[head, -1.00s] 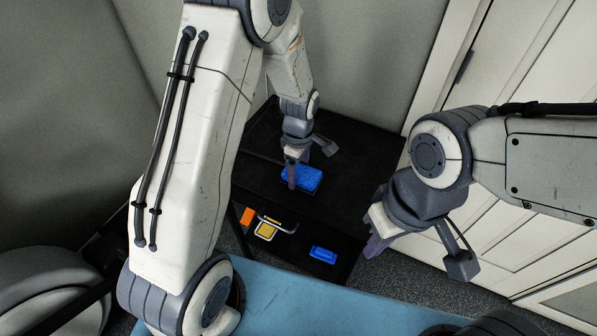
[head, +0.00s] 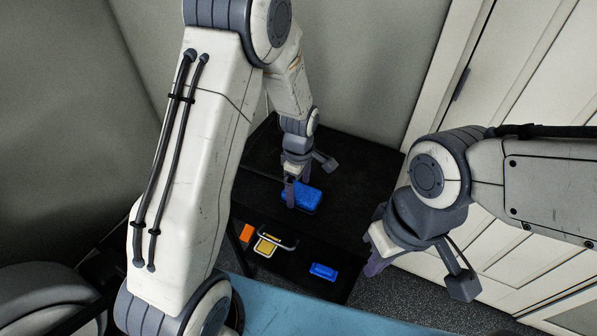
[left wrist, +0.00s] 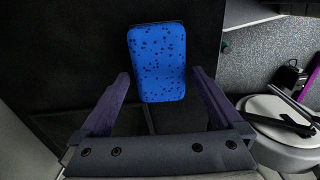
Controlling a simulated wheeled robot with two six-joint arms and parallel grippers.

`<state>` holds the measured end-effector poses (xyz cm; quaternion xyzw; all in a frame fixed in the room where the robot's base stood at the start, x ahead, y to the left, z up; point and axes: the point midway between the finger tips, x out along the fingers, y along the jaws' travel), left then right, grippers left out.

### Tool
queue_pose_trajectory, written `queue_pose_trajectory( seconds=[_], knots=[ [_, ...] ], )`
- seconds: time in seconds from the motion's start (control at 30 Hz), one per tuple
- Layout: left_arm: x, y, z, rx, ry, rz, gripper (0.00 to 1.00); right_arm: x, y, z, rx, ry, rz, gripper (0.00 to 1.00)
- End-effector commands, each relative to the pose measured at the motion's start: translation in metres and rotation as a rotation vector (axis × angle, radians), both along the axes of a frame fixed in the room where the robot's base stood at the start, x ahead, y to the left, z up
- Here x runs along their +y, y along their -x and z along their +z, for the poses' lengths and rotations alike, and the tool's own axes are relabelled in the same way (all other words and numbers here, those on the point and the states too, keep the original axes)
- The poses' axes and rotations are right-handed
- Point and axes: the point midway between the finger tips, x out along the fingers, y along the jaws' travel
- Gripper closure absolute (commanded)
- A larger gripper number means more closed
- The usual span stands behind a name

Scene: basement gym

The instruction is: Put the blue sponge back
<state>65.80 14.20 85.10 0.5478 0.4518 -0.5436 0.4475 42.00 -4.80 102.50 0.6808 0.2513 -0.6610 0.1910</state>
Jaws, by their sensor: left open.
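The blue sponge (head: 301,196) lies on the black top of a low dark shelf unit (head: 350,160). In the left wrist view the sponge (left wrist: 157,62) is a speckled blue block with rounded corners. My left gripper (head: 290,192) is at the sponge, its fingers pointing down. In the left wrist view its open purple fingers (left wrist: 160,95) stand one on each side of the sponge's near end, with gaps to both sides. My right gripper (head: 376,258) hangs at the right, away from the sponge; its jaw opening cannot be made out.
On the lower shelf lie an orange block (head: 247,233), a yellow item with a grey handle (head: 267,246) and a blue item (head: 323,271). A light blue surface (head: 300,308) is in front. White panelled doors (head: 500,130) stand at the right.

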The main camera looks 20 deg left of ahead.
Motion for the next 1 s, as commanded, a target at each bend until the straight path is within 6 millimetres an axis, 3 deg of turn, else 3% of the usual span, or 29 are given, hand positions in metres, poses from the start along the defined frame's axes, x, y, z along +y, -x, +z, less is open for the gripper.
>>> queue_pose_trajectory(
  seconds=[0.4, 0.67, 0.77, 0.9, 1.0],
  knots=[
    [-0.001, -0.001, 0.086, -0.005, 0.001, -0.001, 0.0, 0.0, 0.0, -0.003, 0.0, 0.0, 0.0, 1.0],
    [-0.009, 0.007, 0.112, -0.005, 0.003, -0.068, 0.0, 0.0, 0.0, -0.003, 0.0, 0.0, 0.0, 1.0],
    [-0.031, 0.03, 0.127, -0.01, 0.01, -0.281, 0.0, 0.0, 0.0, -0.003, 0.0, 0.0, 0.0, 1.0],
    [-0.071, 0.091, 0.153, -0.026, 0.028, -0.79, 0.0, 0.0, 0.0, -0.003, 0.0, 0.0, 0.0, 1.0],
    [-0.088, 0.14, 0.164, -0.04, 0.04, -1.185, 0.0, 0.0, 0.0, -0.003, 0.0, 0.0, 0.0, 1.0]
  ],
)
